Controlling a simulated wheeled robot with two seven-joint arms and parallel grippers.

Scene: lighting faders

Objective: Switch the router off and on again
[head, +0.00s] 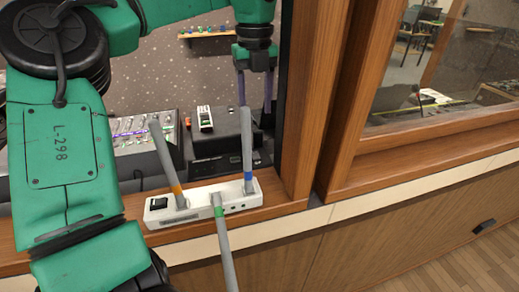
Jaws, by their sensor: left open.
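A white strip (238,205) lies on the wooden ledge, with a black rocker switch (159,204) at its left end. I cannot tell for certain which of these is the router. My left gripper (254,98) points down, open and empty, over the right part of the black box, behind the blue-banded rod. It appears apart from the strip. My right gripper is out of view.
A mixing console (134,137) stands left of the black box, partly hidden by my left arm. A wooden window post (308,100) rises close to the right of my gripper. A small shelf (207,34) with coloured items hangs on the back wall.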

